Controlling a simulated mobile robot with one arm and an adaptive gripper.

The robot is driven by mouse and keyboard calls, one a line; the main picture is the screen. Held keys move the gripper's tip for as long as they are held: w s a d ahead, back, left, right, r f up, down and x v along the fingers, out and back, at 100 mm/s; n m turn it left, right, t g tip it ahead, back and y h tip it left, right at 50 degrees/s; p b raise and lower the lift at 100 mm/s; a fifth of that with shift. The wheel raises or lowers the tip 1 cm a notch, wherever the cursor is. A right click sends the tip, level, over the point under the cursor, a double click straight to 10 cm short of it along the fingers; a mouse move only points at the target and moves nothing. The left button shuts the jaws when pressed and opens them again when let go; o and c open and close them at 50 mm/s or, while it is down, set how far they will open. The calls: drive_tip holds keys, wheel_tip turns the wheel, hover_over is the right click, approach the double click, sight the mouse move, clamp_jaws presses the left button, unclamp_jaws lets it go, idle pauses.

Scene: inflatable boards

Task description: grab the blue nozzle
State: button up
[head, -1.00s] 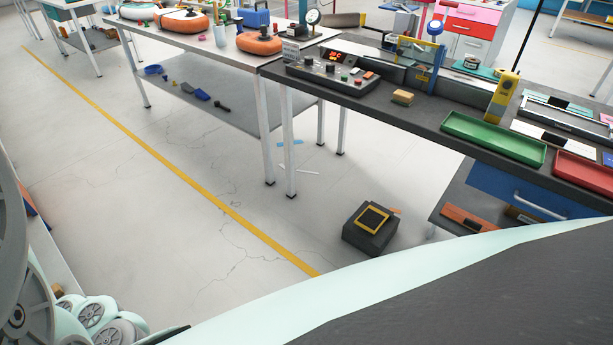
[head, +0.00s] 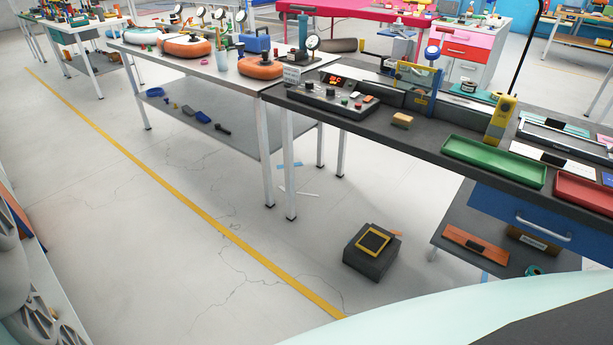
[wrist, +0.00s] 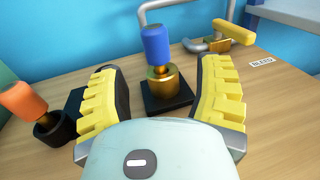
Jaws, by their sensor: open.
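The blue nozzle (wrist: 157,45) stands upright in the wrist view, with a brass collar (wrist: 162,82) below it on a black square base (wrist: 166,97). My gripper (wrist: 160,70) is open, its two yellow ribbed fingers spread left and right of the nozzle. The nozzle appears in line with the gap, beyond my palm; I see no contact. I cannot make out the blue nozzle or my gripper in the head view.
In the wrist view an orange nozzle (wrist: 22,100) in a black holder stands left of my left finger. A blue wall is behind. The head view shows workbenches (head: 390,140) and open floor.

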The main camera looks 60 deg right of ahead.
drive_tip(key=shift+s+p+x, duration=0.2)
drive_tip(key=shift+p+x, duration=0.1)
drive_tip(key=shift+x, duration=2.5)
drive_tip(key=shift+a+f, duration=0.1)
drive_tip(key=shift+c, duration=0.3)
clamp_jaws()
